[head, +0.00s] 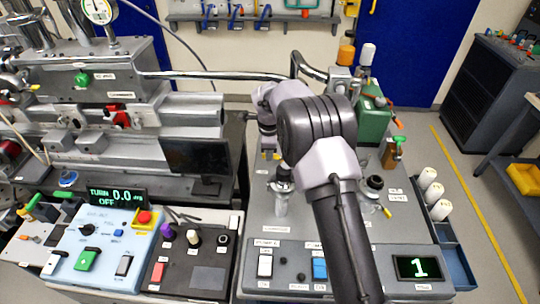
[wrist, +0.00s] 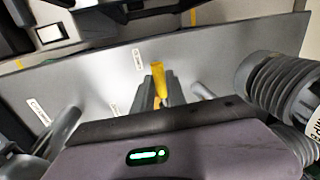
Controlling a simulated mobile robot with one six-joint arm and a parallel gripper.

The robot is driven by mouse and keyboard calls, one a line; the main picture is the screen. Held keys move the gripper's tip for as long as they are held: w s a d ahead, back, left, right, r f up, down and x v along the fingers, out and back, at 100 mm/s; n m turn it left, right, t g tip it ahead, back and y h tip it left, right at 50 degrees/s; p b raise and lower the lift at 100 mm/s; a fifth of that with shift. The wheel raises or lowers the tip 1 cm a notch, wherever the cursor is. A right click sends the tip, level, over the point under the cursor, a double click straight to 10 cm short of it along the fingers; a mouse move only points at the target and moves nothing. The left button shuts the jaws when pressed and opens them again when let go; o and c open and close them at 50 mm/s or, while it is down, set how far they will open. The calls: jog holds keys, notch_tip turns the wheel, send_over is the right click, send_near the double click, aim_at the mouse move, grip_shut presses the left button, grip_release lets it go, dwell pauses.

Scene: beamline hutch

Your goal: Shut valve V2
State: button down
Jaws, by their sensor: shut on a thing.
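A yellow lever handle (wrist: 158,78) stands up from the grey panel in the wrist view. My gripper (wrist: 160,100) is shut on this handle, with the handle's upper end showing beyond the fingers. White labels (wrist: 138,59) lie on the panel near it, but I cannot read V2 on any of them. In the head view, my gripper (head: 269,153) is at the back left of the right-hand bench. A bit of yellow shows there, and the arm hides much of that area. I cannot tell the valve's open or shut position.
Ribbed grey bellows (wrist: 275,85) stand close at the right in the wrist view. In the head view, a second yellow handle (head: 387,211) is right of my arm. A dark monitor (head: 198,157) is to the left. A display reading 1 (head: 419,267) is at the front right.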

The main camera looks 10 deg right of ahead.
jog(key=shift+w+m, duration=0.2)
jog(key=shift+m, duration=0.2)
jog(key=c, duration=1.3)
grip_release()
jog(key=shift+c, duration=0.2)
jog(key=s+r+p, duration=0.3)
jog(key=r+p, duration=0.1)
jog(key=r, duration=1.3)
jog(key=shift+s+a, duration=0.2)
jog(key=shift+a, duration=0.1)
jog(key=shift+r, duration=0.1)
